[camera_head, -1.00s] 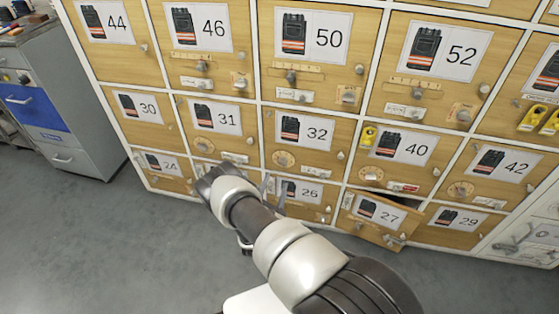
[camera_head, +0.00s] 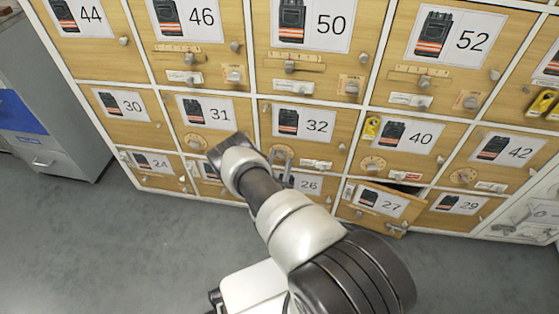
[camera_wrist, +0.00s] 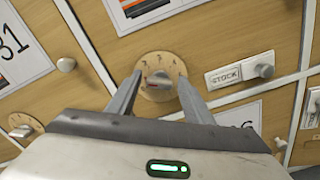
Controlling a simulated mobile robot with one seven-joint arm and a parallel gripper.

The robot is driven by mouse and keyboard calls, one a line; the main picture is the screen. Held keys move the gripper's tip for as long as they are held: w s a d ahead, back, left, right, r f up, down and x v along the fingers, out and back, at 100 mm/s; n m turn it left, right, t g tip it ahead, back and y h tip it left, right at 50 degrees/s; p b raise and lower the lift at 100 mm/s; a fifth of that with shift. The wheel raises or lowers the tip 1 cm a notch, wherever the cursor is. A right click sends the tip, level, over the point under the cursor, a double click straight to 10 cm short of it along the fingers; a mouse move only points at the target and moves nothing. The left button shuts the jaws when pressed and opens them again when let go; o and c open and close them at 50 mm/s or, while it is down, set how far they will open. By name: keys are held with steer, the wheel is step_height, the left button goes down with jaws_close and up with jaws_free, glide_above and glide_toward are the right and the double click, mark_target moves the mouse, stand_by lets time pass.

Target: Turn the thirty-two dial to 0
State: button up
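The thirty-two door (camera_head: 305,128) is a wooden locker front with a picture label marked 32, shut, in the second row from the bottom. Its dial (camera_head: 281,152) is at the door's lower left, partly covered by my gripper in the head view. In the wrist view, the dial (camera_wrist: 160,68) is a round tan plate with small numbers around its rim and a grey knob in the middle. My gripper (camera_wrist: 160,80) is open, with one finger on each side of the knob. I cannot tell whether the fingers touch it or which number it points to.
A STOCK slider plate (camera_wrist: 240,74) with a small knob is right of the dial. Door 27 (camera_head: 380,204) stands ajar at lower right. Grey floor (camera_head: 120,250) is clear at left.

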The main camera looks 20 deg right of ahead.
steer(key=c, duration=0.8)
steer(key=shift+n, duration=0.3)
steer(key=n, duration=0.3)
steer(key=shift+w+a, duration=0.15)
steer(key=shift+n, duration=2.1)
steer(key=o, duration=1.1)
steer(key=shift+c, duration=0.2)
